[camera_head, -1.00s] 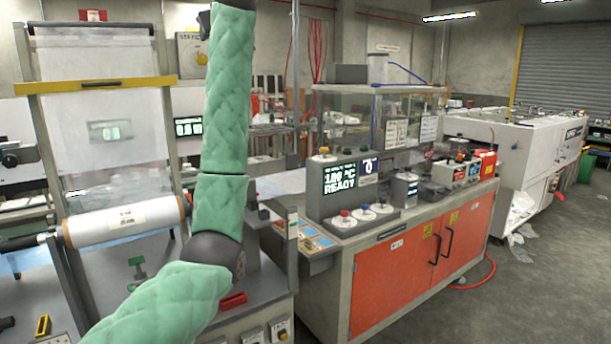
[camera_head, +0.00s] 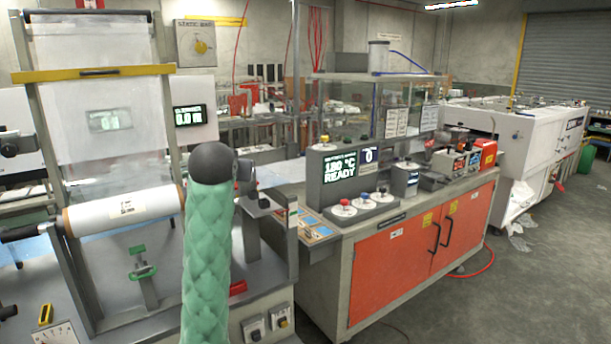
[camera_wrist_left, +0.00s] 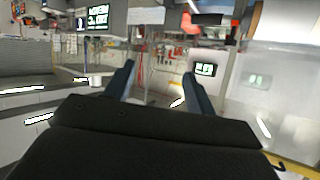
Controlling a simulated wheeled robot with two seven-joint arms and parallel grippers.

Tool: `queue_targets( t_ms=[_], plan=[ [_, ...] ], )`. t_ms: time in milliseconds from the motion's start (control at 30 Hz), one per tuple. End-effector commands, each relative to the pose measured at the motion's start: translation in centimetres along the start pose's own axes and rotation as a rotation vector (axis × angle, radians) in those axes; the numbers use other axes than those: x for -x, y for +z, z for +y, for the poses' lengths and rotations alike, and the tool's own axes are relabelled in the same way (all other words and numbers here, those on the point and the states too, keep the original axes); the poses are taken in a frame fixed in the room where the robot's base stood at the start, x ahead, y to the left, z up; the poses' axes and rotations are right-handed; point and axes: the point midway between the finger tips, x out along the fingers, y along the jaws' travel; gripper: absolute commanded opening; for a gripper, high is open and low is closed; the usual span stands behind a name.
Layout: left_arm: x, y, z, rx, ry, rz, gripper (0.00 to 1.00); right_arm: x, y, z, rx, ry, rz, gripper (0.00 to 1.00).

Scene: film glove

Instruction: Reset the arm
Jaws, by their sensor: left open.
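My left gripper (camera_wrist_left: 158,85) shows in the left wrist view with its two dark fingers apart and nothing between them. Beyond the fingers are a wall with red items and a small lit display; the picture is tilted and partly blurred. In the head view a green padded arm (camera_head: 207,265) of mine rises from the bottom edge, left of centre, and ends in a dark rounded joint. No gripper shows in the head view. My right gripper is not in any view.
A film roll (camera_head: 125,212) on a machine frame stands just left of the arm. A workbench with orange doors (camera_head: 395,275) and a control panel reading READY (camera_head: 340,172) stands to the right. Grey floor (camera_head: 540,290) is open at the far right.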

Motion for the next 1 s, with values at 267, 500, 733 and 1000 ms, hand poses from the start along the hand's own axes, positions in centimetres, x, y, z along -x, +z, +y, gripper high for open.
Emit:
queue_targets(
  t_ms=[267,500,733,1000],
  plan=[
    [0.6,11.3,1.7,-0.015,0.073,-0.092,0.55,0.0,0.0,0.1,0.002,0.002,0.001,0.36],
    [2.1,20.4,3.0,-0.024,0.123,-0.177,0.55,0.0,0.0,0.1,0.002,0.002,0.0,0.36],
    [4.0,29.1,3.9,-0.03,0.155,-0.273,0.55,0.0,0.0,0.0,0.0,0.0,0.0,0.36],
    [6.8,39.2,4.6,-0.036,0.176,-0.405,0.55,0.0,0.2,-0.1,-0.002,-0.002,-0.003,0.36]
  ],
)
